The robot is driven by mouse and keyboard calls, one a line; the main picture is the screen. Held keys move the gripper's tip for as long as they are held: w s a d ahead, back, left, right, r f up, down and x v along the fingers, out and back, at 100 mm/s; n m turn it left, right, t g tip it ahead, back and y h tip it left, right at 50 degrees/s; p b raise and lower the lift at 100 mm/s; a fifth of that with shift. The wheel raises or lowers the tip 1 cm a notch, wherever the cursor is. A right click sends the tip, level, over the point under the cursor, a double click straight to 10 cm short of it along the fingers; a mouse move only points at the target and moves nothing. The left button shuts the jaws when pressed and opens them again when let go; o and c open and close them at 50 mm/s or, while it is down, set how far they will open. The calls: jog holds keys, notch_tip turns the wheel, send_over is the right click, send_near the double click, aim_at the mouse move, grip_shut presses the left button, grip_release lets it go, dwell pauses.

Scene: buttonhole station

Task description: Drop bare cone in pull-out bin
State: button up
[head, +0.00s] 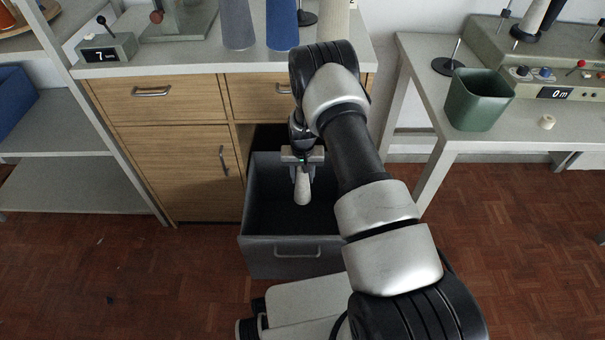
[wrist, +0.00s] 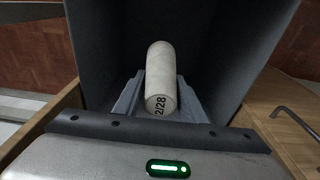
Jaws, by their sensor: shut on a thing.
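The bare cone (head: 303,187) is pale, with no thread on it. In the wrist view the cone (wrist: 160,75) shows the marking "2/28" on its near end. My gripper (head: 302,172) is shut on the cone and points down over the pull-out bin. The pull-out bin (head: 282,258) is a dark grey box, pulled out from the wooden cabinet. In the wrist view the bin's dark walls (wrist: 100,50) stand on both sides of the cone. I cannot tell how far the cone is above the bin's floor. My arm hides the bin's right part.
The wooden cabinet (head: 165,160) has drawers and a door left of the bin. Grey and blue thread cones (head: 282,25) stand on its top. A green container (head: 478,100) and a small pale ring (head: 547,121) are on the right table (head: 420,70).

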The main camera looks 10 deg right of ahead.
jog(key=shift+f, duration=0.3)
jog(key=o, duration=1.1)
jog(key=shift+r, duration=0.1)
jog(key=r+p, duration=0.1)
jog(key=r, duration=0.4)
jog(key=s+r+p, duration=0.1)
jog(key=r, duration=0.5)
jog(key=s+r+p, duration=0.1)
jog(key=r+p, duration=0.1)
jog(key=r, duration=0.4)
jog(key=shift+a+r, duration=0.1)
jog(key=shift+a, duration=0.1)
